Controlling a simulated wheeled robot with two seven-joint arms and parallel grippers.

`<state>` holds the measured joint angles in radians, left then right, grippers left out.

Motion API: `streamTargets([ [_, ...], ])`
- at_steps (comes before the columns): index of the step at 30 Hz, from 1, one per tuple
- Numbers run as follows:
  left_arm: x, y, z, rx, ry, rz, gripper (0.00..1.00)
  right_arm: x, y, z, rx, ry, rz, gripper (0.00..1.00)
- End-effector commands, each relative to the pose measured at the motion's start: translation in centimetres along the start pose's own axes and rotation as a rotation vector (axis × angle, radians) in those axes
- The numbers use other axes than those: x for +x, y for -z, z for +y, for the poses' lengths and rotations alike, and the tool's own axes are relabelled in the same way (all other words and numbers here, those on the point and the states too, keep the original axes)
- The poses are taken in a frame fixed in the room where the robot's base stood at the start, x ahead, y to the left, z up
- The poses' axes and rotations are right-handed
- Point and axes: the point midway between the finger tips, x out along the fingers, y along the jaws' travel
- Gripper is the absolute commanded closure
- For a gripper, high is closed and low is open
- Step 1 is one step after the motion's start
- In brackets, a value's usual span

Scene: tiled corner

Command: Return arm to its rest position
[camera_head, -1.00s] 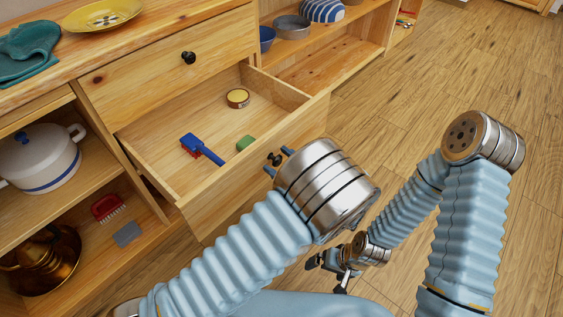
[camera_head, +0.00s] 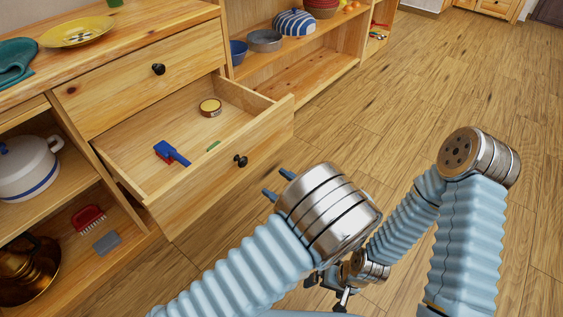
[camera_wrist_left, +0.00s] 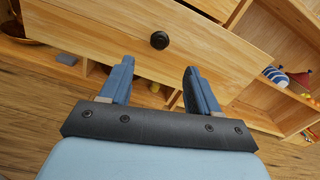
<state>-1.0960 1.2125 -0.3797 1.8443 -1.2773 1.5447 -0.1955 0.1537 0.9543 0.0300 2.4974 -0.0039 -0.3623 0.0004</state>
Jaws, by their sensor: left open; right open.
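My left gripper (camera_head: 277,184) is in front of the open drawer (camera_head: 222,172), its blue fingertips apart from the drawer front and its black knob (camera_head: 240,160). The left wrist view shows its two fingers (camera_wrist_left: 158,85) spread with nothing between them, and a dark knob (camera_wrist_left: 159,40) on a wooden front beyond. My right gripper (camera_head: 335,283) is low at the bottom centre, partly hidden behind my left wrist. The drawer holds a blue brush (camera_head: 171,153), a round tin (camera_head: 210,107) and a green item (camera_head: 213,146) mostly hidden by the drawer front.
The cabinet's left shelves hold a white pot (camera_head: 28,168), a red brush (camera_head: 88,218), a grey block (camera_head: 107,243) and a brass vessel (camera_head: 30,268). A yellow plate (camera_head: 76,31) sits on top. Wooden floor (camera_head: 400,90) is clear to the right.

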Motion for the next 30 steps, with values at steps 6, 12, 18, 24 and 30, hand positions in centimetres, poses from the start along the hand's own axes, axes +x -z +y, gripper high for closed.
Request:
streamTargets([
  [6,0.3,0.3,0.3,0.004,-0.013,0.013,0.38,0.0,0.0,0.0,0.000,0.000,0.000,0.00],
  [12,3.5,6.2,6.8,0.044,-0.245,0.257,0.38,0.0,0.0,0.0,0.000,0.000,0.000,0.00],
  [18,1.1,15.8,20.7,-0.094,-0.859,0.769,0.38,0.0,0.0,0.0,0.000,0.000,0.000,0.00],
  [24,-7.0,19.7,24.6,-0.731,-1.626,1.087,0.38,0.0,0.0,0.0,0.000,0.000,0.000,0.00],
  [30,-5.3,19.9,22.9,-1.368,-1.974,0.961,0.38,0.0,0.0,0.0,0.000,0.000,0.000,0.00],
])
